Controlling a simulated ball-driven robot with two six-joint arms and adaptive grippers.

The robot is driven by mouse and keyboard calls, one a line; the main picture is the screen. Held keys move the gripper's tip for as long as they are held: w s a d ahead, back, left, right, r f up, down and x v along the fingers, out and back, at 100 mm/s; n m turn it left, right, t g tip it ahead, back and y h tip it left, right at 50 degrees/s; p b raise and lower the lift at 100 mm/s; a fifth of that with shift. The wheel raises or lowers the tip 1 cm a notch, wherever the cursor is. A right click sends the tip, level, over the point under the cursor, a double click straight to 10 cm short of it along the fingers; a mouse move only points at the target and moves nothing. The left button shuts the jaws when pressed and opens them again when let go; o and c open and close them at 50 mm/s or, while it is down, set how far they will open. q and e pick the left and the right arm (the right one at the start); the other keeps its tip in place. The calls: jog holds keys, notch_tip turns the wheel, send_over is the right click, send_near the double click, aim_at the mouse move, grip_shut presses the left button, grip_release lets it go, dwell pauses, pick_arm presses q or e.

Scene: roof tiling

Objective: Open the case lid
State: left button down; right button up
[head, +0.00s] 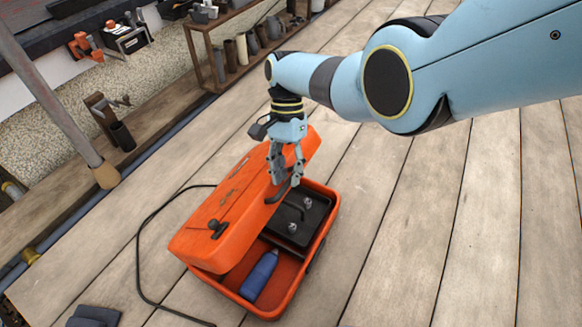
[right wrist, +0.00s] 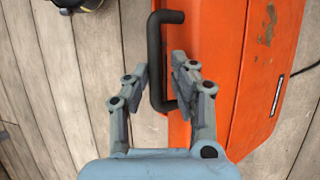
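The orange case (head: 330,225) sits on the plank floor with its lid (head: 225,205) raised and tilted to the left, so the inside shows. A black handle (head: 278,193) is on the lid's edge; it also shows in the right wrist view (right wrist: 154,62). My right gripper (head: 286,178) points down at this handle. In the right wrist view its fingers stand apart on either side of the handle, with small gaps showing. Inside the case are a blue bottle (head: 260,275) and a black tray (head: 300,220) with shiny knobs. My left gripper is out of view.
A black cable (head: 140,255) runs along the floor left of the case. A wooden rack (head: 235,70) with cups and a shelf of tools (head: 125,40) stand at the upper left. Planks (head: 450,220) to the right are clear.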

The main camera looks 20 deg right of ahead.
jog(key=shift+s+f, duration=0.1)
dwell(0.3)
jog(key=shift+w+r, duration=0.8)
jog(key=shift+r, duration=0.2)
jog(key=shift+w+r, duration=0.8)
jog(key=shift+r, duration=0.15)
jog(key=w+r, duration=0.4)
jog(key=r, duration=0.1)
jog(key=shift+w+r+b, duration=0.3)
jog(key=shift+r+b, duration=0.05)
jog(key=shift+r, duration=0.05)
